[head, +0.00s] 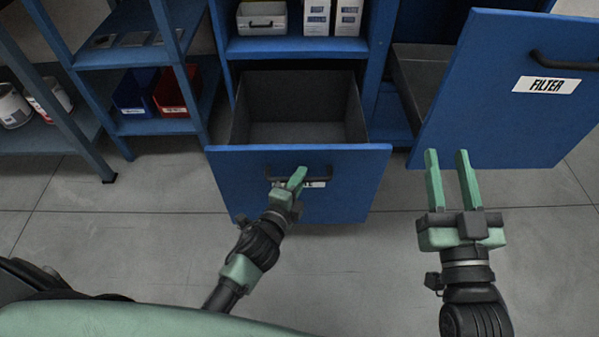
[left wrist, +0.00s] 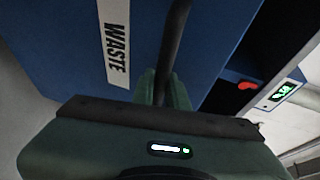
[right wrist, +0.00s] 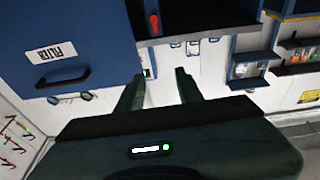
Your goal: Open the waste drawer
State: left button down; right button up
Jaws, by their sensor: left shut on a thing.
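The waste drawer (head: 232,170) is a blue-fronted drawer pulled out from the blue cabinet, and its empty dark grey inside (head: 300,110) shows from above. Its black bar handle (head: 318,173) runs across the front, above a white label partly hidden by my left gripper. In the left wrist view the label (left wrist: 115,42) reads WASTE. My left gripper (head: 298,178) is shut on the handle; the dark bar (left wrist: 172,50) runs between its fingers in the left wrist view. My right gripper (head: 448,165) is open and empty, in front of the filter drawer.
A blue drawer labelled FILTER (head: 510,90) stands pulled out at the right, close to my right gripper. Blue shelving (head: 130,125) at the left holds a blue bin (head: 134,92), a red bin (head: 175,92) and cans. The grey floor in front is clear.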

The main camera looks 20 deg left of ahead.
pick_arm(q)
jog(key=shift+s, duration=0.25)
pick_arm(e)
jog(key=shift+s+f, duration=0.1)
jog(key=shift+f, duration=0.1)
pick_arm(q)
jog(key=c, duration=1.7)
grip_release()
